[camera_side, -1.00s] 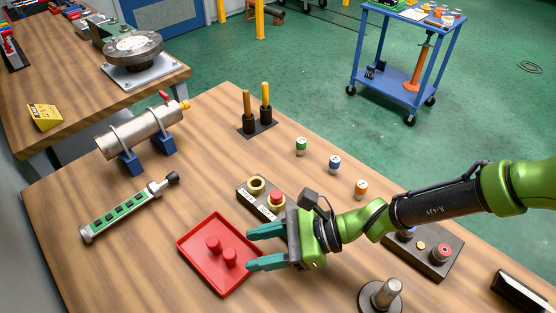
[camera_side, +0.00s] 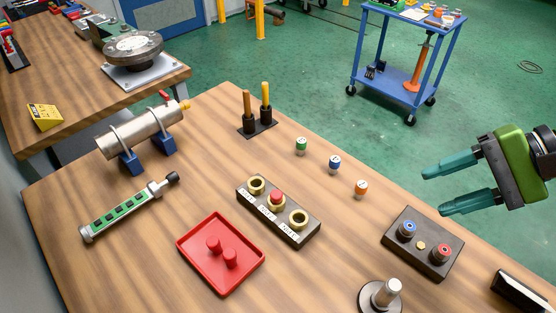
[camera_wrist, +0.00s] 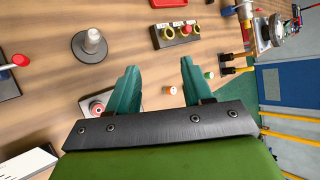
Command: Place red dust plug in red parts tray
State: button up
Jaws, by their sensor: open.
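The red parts tray (camera_side: 196,247) lies flat on the wooden bench. Two red plugs (camera_side: 213,244) (camera_side: 230,258) stand inside it, near its middle. Another red plug (camera_side: 276,198) sits in the middle brass ring of a dark block (camera_side: 305,236) beside the tray. The block's two outer rings are empty. The block also shows near the top of the wrist view (camera_wrist: 175,36), with the tray partly cut off above it. My gripper (camera_side: 432,190) is open and empty, raised at the right, well away from the tray and block.
Green (camera_side: 301,146), blue (camera_side: 334,163) and orange (camera_side: 360,188) small capped parts stand along the bench's back edge. A dark box with blue and red knobs (camera_side: 423,244) is at right, and a metal post on a round base (camera_side: 384,295) in front.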

jog(key=s+d+r+n+t+h, duration=0.2)
jog(key=s+d+h, duration=0.1)
jog(key=d, duration=0.8)
jog(key=s+d+r+n+t+h, duration=0.1)
jog(key=s+d+n+t+h, duration=0.1)
jog(key=d, duration=0.9)
jog(key=s+t+h, duration=0.1)
jog(key=h, duration=0.1)
jog(key=shift+s+d+r+n+t+h, duration=0.3)
jog(key=shift+r, duration=0.1)
